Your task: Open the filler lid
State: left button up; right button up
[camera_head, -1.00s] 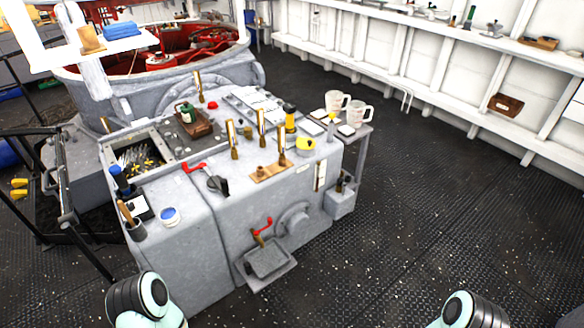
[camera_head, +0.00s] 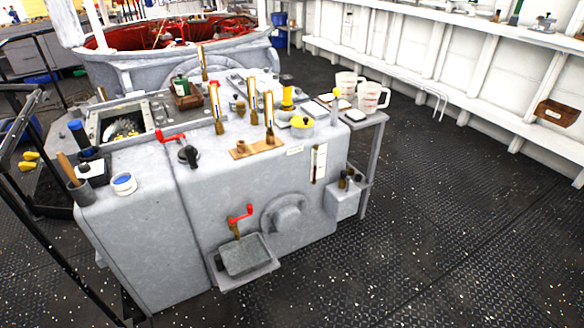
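The grey machine (camera_head: 140,240) stands ahead of me. No part is marked as the filler lid, so I cannot tell for sure which it is. A yellow round cap (camera_head: 302,124) sits on the top right of the machine. A white round pot with a blue top (camera_head: 123,184) stands on the top left. A red crank handle (camera_head: 171,137) and a dark knob (camera_head: 188,154) are between them. Another red crank (camera_head: 240,214) is on the front above a grey tray-like box (camera_head: 245,256). Neither of my grippers is in view.
Several upright brass-based gauges (camera_head: 269,115) rise from the top. Black railing (camera_head: 60,255) is at the left. The deck (camera_head: 440,230) at the right is clear.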

aim_at(297, 122)
jog(key=l+u, duration=0.1)
jog(key=u, duration=0.25)
jog(key=i+l+u, duration=0.1)
jog(key=u, duration=0.2)
jog(key=i+l+u, duration=0.1)
jog(key=l+u, duration=0.15)
jog(key=l, duration=0.3)
jog(key=l+u, duration=0.25)
jog(key=l, duration=0.25)
jog(key=l+u, duration=0.35)
jog(key=l, duration=4.5)
